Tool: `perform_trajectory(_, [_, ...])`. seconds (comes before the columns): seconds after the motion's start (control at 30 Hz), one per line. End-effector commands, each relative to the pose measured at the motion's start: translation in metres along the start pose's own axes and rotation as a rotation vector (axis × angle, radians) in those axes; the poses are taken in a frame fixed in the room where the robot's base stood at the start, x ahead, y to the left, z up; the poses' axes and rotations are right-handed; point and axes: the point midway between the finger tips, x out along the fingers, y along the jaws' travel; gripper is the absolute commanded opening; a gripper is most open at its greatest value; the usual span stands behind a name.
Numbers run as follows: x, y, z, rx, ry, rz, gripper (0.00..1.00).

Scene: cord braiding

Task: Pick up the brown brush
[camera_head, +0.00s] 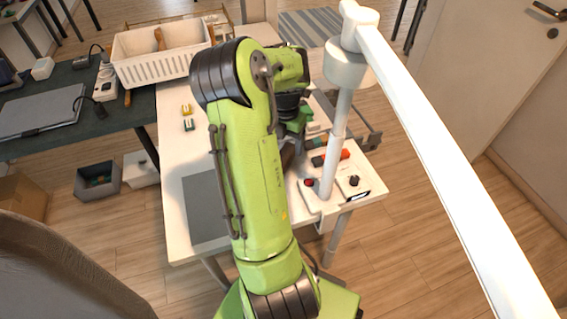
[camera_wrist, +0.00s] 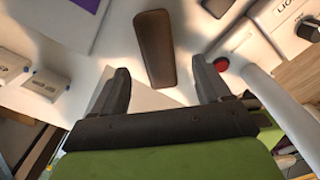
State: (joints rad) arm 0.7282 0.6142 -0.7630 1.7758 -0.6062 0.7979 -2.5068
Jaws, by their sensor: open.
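The brown brush (camera_wrist: 155,48) shows in the wrist view as a long, rounded brown bar lying on the white table (camera_head: 173,150). Its long side runs from the top of the picture down toward the gap between my fingers. My gripper (camera_wrist: 160,68) is open, with one dark finger to each side of the brush's near end. Nothing is held, and I cannot tell how high the fingers are above the table. In the head view my green arm hides most of the brush's area.
A white lamp-like post (camera_head: 336,140) and a control box with a red button (camera_wrist: 221,64) stand close on the right. Pale blocks (camera_wrist: 42,78) lie left in the wrist view. A white basket (camera_head: 160,68) stands at the back left; a grey mat (camera_head: 205,208) lies near the front.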

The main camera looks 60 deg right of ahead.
Motion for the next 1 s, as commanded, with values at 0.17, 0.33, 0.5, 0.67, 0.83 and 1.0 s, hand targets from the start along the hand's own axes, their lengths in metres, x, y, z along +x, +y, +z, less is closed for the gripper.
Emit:
perform_trajectory(0.17, [0.018,0.001,0.0,0.0,0.001,-0.001,0.77])
perform_trajectory(0.33, [0.051,0.002,0.0,0.0,0.002,-0.002,0.77])
perform_trajectory(0.5, [0.06,0.003,0.001,-0.001,-0.001,0.0,0.77])
perform_trajectory(0.67, [0.059,0.003,0.001,-0.001,-0.001,0.0,0.67])
perform_trajectory(0.83, [0.058,0.003,0.001,-0.001,-0.001,0.0,0.41])
perform_trajectory(1.0, [0.058,0.003,0.001,-0.001,-0.002,0.001,0.15])
